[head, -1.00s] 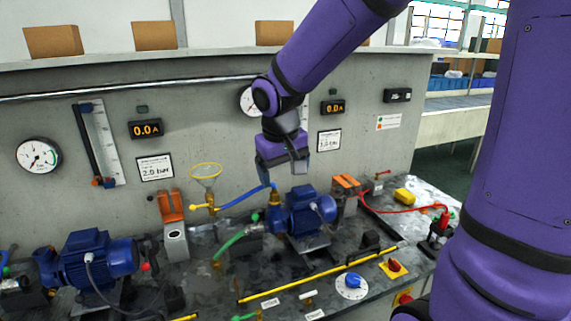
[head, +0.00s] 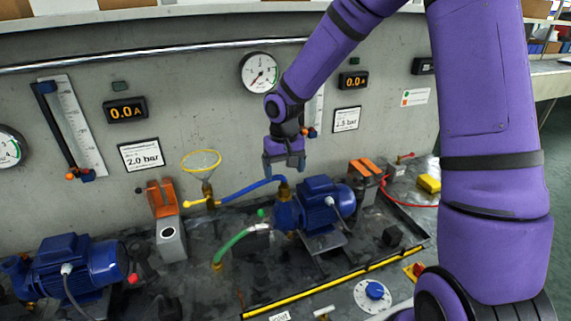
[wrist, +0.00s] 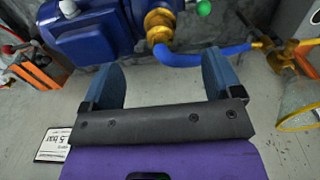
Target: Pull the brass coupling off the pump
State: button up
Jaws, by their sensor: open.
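The blue pump (head: 318,205) stands on the bench right of centre in the head view. The brass coupling (head: 284,190) sits upright on top of the pump's left end, and a blue hose (head: 245,190) runs left from it. In the wrist view the brass coupling (wrist: 159,28) shows beyond my fingertips, joined to the blue hose (wrist: 205,55) and beside the pump (wrist: 95,28). My gripper (head: 285,170) is just above the coupling in the head view. Its two blue fingers stand apart in the wrist view (wrist: 162,80) with nothing held between them.
A brass valve with a yellow funnel (head: 201,161) stands left of the pump. A green hose (head: 240,240) lies in front. A second blue pump (head: 75,265) is at the left. The concrete wall with gauges (head: 259,72) rises close behind. A yellow-black strip (head: 335,284) crosses the bench.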

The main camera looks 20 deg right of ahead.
aim_at(284, 182)
jog(key=shift+f, duration=2.2)
jog(key=shift+f, duration=0.95)
jog(key=c, duration=1.6)
